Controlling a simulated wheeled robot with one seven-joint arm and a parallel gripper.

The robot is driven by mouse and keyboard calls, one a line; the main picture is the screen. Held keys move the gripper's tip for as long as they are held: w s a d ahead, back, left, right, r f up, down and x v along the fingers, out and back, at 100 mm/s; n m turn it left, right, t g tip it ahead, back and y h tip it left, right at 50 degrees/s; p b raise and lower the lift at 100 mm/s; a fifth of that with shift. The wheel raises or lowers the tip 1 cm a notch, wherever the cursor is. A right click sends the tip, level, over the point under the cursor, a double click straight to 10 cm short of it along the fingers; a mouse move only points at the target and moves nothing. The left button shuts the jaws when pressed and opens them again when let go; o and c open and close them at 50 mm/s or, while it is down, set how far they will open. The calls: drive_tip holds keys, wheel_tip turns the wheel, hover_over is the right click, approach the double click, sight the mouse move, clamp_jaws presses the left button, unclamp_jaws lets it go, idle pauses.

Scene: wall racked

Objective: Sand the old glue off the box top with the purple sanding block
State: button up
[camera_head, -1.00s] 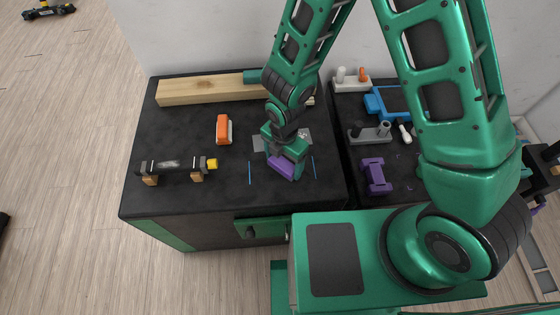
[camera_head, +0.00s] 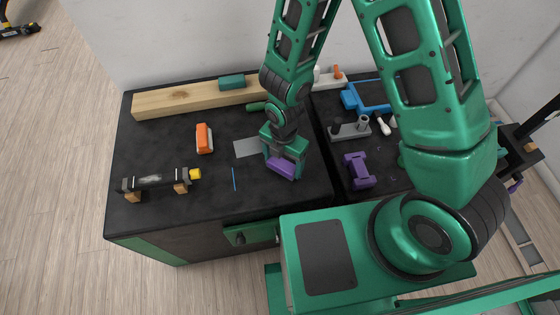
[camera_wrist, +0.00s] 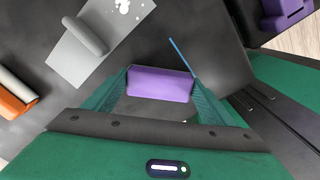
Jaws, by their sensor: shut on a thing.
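The purple sanding block (camera_head: 281,168) is between the fingers of my gripper (camera_head: 284,158); it also shows in the wrist view (camera_wrist: 160,84). My gripper is shut on it. It is over the right part of the dark top (camera_head: 190,205), just right of a flat grey panel (camera_head: 246,148). I cannot tell whether the block touches the surface. White specks, like glue, show on the grey panel (camera_wrist: 75,62) at the top of the wrist view. A grey bar (camera_wrist: 86,35) lies across that panel. In the head view my gripper hides part of this area.
A thin blue line (camera_head: 234,179) marks the top; another lies beside the block (camera_wrist: 183,57). An orange-and-white tool (camera_head: 204,138), a black tool on wooden rests (camera_head: 155,181) and a timber beam (camera_head: 190,99) stand left. A purple dumbbell-shaped thing (camera_head: 358,171) is right.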

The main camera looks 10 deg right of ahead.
sight(269, 172)
drive_tip(key=shift+f, duration=0.45)
idle(0.9)
drive_tip(key=shift+a, duration=0.15)
drive_tip(key=shift+a+r, duration=0.1)
drive_tip(key=shift+a, duration=0.55)
drive_tip(key=shift+s+a+f, duration=0.1)
drive_tip(key=shift+a, duration=0.65)
drive_tip(key=shift+s+a+f, duration=0.1)
drive_tip(key=shift+a, duration=0.6)
drive_tip(key=shift+r, duration=0.1)
drive_tip(key=shift+r, duration=0.45)
drive_tip(key=shift+s+a, duration=0.1)
drive_tip(key=shift+a, duration=2.9)
